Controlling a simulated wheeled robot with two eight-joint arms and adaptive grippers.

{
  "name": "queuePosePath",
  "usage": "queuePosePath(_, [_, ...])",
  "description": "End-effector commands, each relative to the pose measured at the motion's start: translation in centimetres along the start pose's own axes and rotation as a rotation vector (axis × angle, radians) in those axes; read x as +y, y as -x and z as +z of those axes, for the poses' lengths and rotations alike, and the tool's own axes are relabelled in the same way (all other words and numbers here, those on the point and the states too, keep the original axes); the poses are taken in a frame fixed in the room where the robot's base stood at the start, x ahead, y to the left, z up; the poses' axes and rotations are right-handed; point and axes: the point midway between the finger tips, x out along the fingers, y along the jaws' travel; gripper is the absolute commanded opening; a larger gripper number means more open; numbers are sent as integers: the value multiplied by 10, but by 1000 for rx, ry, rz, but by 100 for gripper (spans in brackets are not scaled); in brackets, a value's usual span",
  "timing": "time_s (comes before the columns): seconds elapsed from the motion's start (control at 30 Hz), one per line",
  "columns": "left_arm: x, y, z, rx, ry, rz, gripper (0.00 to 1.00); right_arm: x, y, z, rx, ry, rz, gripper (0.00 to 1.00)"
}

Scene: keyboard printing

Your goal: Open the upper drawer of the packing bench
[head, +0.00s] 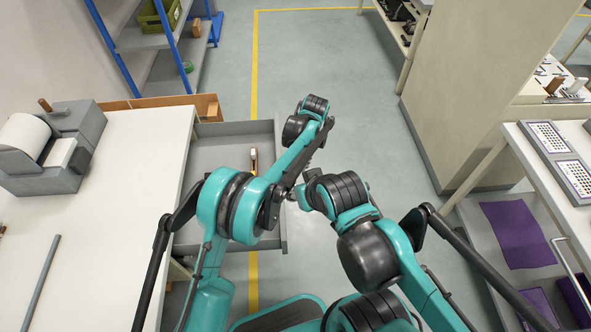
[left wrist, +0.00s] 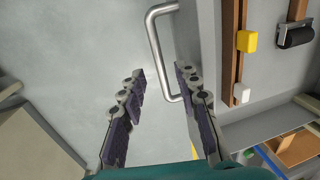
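The packing bench (head: 128,205) has a white top and stands at the left. Its grey drawer (head: 208,152) is pulled out well past the bench's edge, over the floor. The drawer's metal handle (left wrist: 157,40) shows in the left wrist view, on the outside of the drawer front. My left gripper (left wrist: 157,85) is open. Its right finger is close to the drawer front and the near end of the handle; I cannot tell whether it touches. The left finger stands clear over the floor.
A grey device with a paper roll (head: 60,145) stands on the bench. Small tools (head: 253,160) lie in the drawer. A blue-framed shelf (head: 155,40) is behind. At the right are a beige cabinet (head: 470,90) and a table with keyboards (head: 548,138). The aisle floor between is clear.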

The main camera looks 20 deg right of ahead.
Motion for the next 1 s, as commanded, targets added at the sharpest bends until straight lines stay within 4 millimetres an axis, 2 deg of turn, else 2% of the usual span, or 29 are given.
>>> queuePosePath(0.03, [0,13,0,0,-1,0,32,0,0,0,0,0,0,40])
queuePosePath(0.2, [1,48,0,0,-2,0,32,0,0,0,0,0,0,40])
queuePosePath(0.4, [1,73,0,0,-1,0,32,0,0,0,0,0,0,40])
queuePosePath(0.53, [0,79,0,0,-1,0,32,0,0,0,0,0,0,40])
queuePosePath(1.0, [0,79,0,0,-1,0,32,0,0,0,0,0,0,40])
